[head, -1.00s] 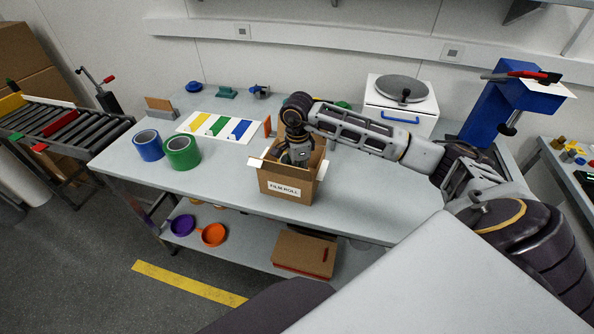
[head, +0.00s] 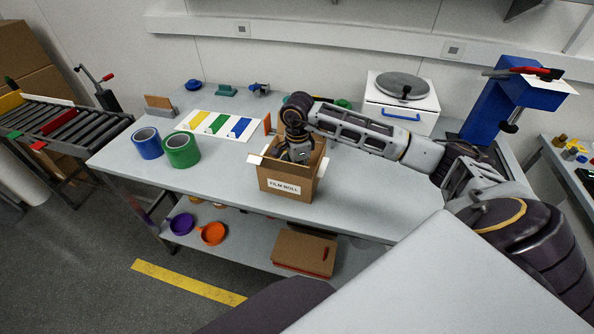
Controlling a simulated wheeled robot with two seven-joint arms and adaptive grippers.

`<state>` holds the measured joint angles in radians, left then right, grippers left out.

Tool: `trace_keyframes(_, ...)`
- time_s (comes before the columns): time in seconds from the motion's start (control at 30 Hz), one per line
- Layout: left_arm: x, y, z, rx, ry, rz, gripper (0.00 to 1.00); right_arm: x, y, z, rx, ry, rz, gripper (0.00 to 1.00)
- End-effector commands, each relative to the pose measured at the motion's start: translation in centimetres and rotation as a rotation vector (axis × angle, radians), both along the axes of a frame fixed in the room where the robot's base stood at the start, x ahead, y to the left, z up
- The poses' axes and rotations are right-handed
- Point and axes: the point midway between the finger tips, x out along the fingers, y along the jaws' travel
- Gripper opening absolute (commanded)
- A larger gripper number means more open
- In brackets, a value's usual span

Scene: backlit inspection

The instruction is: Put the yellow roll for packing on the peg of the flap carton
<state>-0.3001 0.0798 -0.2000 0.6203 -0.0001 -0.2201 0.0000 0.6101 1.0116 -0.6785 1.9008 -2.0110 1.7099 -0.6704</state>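The flap carton (head: 289,188), labelled "FILM ROLL", stands open on the table with its flaps spread. My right arm comes in from the right, and its gripper (head: 300,155) points down into the carton's opening. The fingertips, the peg and anything held are hidden by the carton walls and the wrist. No yellow roll shows in the head view. A blue roll (head: 147,144) and a green roll (head: 182,150) stand side by side on the left of the table. My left gripper is out of view.
A white box with a round grey plate (head: 402,89) stands at the back right, near a blue stand (head: 497,112). The table front between the rolls and carton is clear.

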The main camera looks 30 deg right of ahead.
Motion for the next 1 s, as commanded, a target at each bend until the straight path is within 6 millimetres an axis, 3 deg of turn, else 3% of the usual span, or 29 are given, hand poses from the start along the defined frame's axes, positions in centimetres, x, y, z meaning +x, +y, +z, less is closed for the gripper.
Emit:
trace_keyframes(0.03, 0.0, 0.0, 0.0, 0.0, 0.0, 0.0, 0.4, -0.1, 0.0, -0.2, 0.0, 0.003, 0.001, 0.24)
trace_keyframes(0.2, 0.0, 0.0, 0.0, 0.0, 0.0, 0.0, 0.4, -0.1, 0.0, -0.2, 0.0, 0.003, 0.0, 0.43)
trace_keyframes(0.67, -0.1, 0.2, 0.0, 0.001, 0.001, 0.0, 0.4, 0.0, 0.0, 0.3, 0.001, 0.002, 0.001, 0.43)
trace_keyframes(1.0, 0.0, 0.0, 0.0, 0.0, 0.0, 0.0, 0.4, 0.0, 0.0, 4.0, 0.0, -0.001, -0.001, 0.43)
